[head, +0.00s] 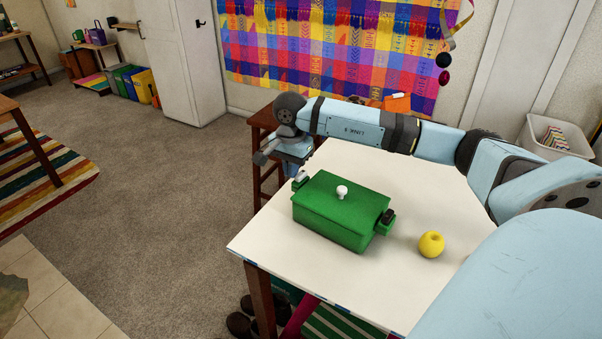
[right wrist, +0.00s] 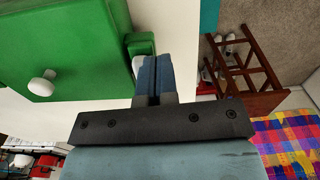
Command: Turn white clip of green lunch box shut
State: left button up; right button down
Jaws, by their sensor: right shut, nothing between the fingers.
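The green lunch box (head: 335,216) stands on the white table with its lid on and a white knob on top. The box also fills the upper left of the right wrist view (right wrist: 75,45). Its white clip (head: 300,176) is at the box's left end, and a black clip (head: 388,217) is at the right end. My right gripper (head: 298,169) is at the white-clip end, fingers pointing down. In the right wrist view its fingers (right wrist: 153,62) are shut and empty, right beside the white clip (right wrist: 137,64), which they partly hide. I cannot tell whether they touch it. My left gripper is not in view.
A yellow apple-like fruit (head: 431,244) lies right of the box on the table (head: 290,247). A brown wooden stool (head: 262,124) stands behind the table's left side. A grey bin (head: 555,137) is at the back right. The table front is clear.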

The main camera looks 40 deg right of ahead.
aim_at(297, 183)
jog(key=shift+s+b, duration=0.3)
jog(key=shift+s, duration=0.35)
dwell(0.6)
jog(key=shift+s, duration=0.1)
dwell(0.3)
jog(key=shift+s+d, duration=0.25)
jog(key=shift+a, duration=0.35)
dwell(0.3)
notch_tip(297, 183, up, 7)
jog(key=p, duration=0.3)
dwell(0.7)
jog(key=shift+s, duration=0.15)
dwell(0.3)
